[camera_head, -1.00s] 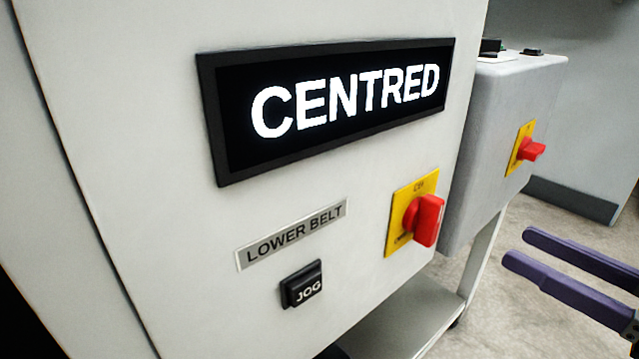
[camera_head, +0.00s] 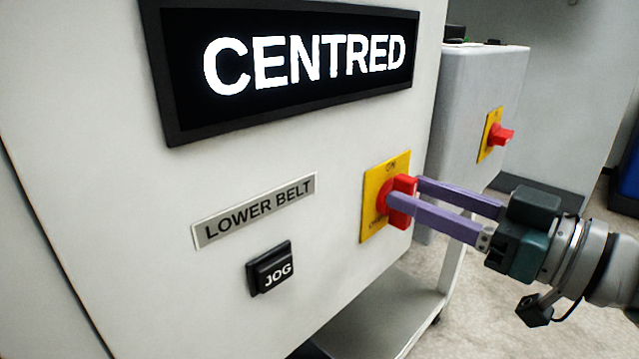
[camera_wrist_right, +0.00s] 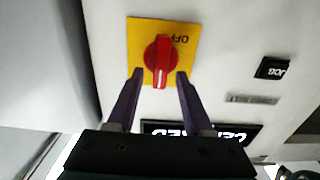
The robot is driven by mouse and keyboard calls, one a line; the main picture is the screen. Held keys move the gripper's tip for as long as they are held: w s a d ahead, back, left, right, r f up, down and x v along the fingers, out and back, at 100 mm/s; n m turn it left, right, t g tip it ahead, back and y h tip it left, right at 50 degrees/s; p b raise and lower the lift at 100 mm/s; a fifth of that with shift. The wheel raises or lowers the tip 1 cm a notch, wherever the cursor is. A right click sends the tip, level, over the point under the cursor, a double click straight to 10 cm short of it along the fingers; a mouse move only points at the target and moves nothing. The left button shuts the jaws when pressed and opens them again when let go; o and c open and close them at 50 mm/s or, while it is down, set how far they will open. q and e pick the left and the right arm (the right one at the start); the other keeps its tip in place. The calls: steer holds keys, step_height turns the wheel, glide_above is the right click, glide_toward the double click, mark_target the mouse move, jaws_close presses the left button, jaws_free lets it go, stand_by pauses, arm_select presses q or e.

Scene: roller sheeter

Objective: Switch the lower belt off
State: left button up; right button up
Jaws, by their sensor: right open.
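The lower belt switch is a red rotary knob (camera_head: 402,188) on a yellow plate (camera_head: 370,225), right of the LOWER BELT label (camera_head: 255,209). In the right wrist view the knob (camera_wrist_right: 159,62) has its grip bar roughly upright, and OFF reads upside down at the top of the yellow plate (camera_wrist_right: 138,36). My right gripper (camera_head: 406,191) is open at the knob, one purple finger on each side. In the wrist view its fingertips (camera_wrist_right: 160,74) flank the bar's lower part with small gaps; contact is not clear. My left gripper is out of view.
A black JOG button (camera_head: 271,268) sits below the label. A display (camera_head: 160,75) reading CENTRED is above. A grey box (camera_head: 478,85) with a similar red switch (camera_head: 500,135) stands behind to the right. A shelf (camera_head: 385,318) lies below.

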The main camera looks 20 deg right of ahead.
steer(key=shift+c, duration=0.3)
jaws_close()
steer(key=shift+n, duration=0.4)
steer(key=shift+s+a+r+n+p, duration=0.1)
steer(key=shift+a+n+p, duration=0.05)
steer(key=shift+n+p, duration=0.7)
steer(key=shift+s+a+f+n+p, duration=0.1)
steer(key=shift+a+f+n+p, duration=0.15)
steer(key=shift+n, duration=2.35)
steer(key=shift+s+a+f+n, duration=0.15)
steer(key=shift+f+n, duration=0.2)
steer(key=shift+n, duration=2.2)
steer(key=shift+a+f+n+p, duration=0.2)
steer(key=shift+f+n, duration=0.1)
steer(key=shift+n, duration=2.3)
